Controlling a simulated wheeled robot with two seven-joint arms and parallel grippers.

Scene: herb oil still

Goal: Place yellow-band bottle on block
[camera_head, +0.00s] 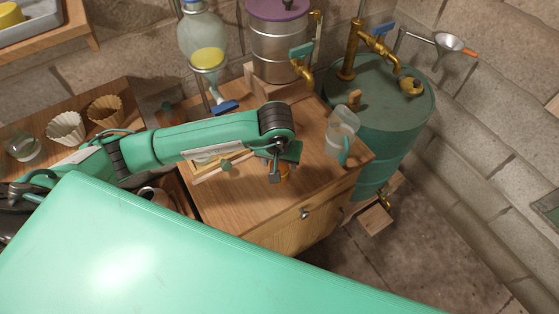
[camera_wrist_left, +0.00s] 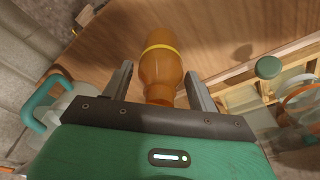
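The yellow-band bottle (camera_wrist_left: 161,66) is amber with a yellow ring around it. It stands on the wooden worktop, neck toward the camera, in the left wrist view. In the head view only a small orange part (camera_head: 285,171) shows beneath my left gripper (camera_head: 279,168). My right gripper is out of view.
A clear jug with a green handle (camera_head: 341,137) stands close right of my left gripper. A slatted wooden rack (camera_head: 210,173) lies to its left, partly under my arm. A steel pot (camera_head: 278,50), glass flask (camera_head: 205,45) and green drum (camera_head: 378,110) stand behind. The front worktop is clear.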

